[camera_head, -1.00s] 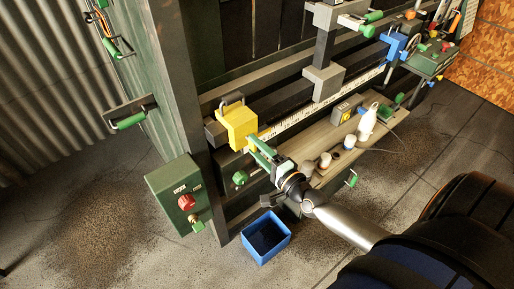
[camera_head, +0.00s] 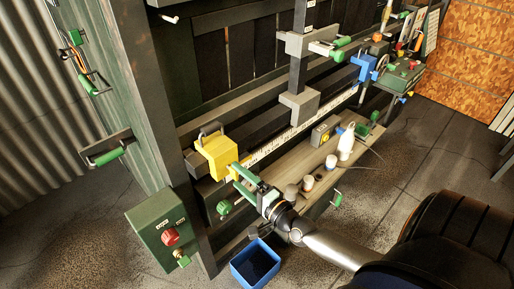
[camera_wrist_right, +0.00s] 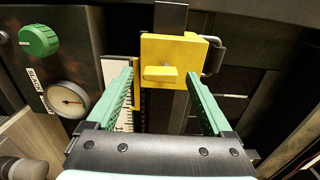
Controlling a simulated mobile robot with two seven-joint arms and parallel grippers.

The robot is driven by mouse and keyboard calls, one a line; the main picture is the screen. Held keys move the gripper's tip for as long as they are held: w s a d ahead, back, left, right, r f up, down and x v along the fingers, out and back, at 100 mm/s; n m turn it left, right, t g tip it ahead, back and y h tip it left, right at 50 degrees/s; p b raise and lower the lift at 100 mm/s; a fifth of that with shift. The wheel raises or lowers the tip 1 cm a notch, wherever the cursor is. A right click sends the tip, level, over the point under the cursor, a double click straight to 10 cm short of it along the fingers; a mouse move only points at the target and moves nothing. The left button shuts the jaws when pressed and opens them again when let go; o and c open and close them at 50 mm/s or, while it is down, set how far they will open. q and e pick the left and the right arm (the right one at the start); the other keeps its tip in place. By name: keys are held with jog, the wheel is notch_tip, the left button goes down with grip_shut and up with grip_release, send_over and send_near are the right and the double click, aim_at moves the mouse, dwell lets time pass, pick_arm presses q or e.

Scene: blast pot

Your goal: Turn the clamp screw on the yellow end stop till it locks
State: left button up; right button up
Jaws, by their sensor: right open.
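The yellow end stop (camera_head: 214,156) sits on the dark rail at the left end of the white scale. It has a grey metal loop on top. In the right wrist view the yellow block (camera_wrist_right: 185,50) is near the top middle, with its yellow clamp screw (camera_wrist_right: 160,73), a flat wing-like head lying sideways, facing the camera. My right gripper (camera_head: 238,173) has green fingers and is at the stop's front right. In the wrist view the open fingers (camera_wrist_right: 160,75) flank the screw; I cannot tell whether they touch it. My left gripper is not in view.
A ledge (camera_head: 290,178) below holds small jars and a white bottle (camera_head: 346,142). A green box with a red button (camera_head: 170,237) is at lower left, and a blue bin (camera_head: 255,264) is on the floor. A dial gauge (camera_wrist_right: 68,98) is left in the wrist view.

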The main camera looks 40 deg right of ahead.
jog(key=s, duration=1.1)
jog(key=shift+s+d+b, duration=0.25)
jog(key=shift+d+b, duration=0.15)
jog(key=shift+d, duration=0.05)
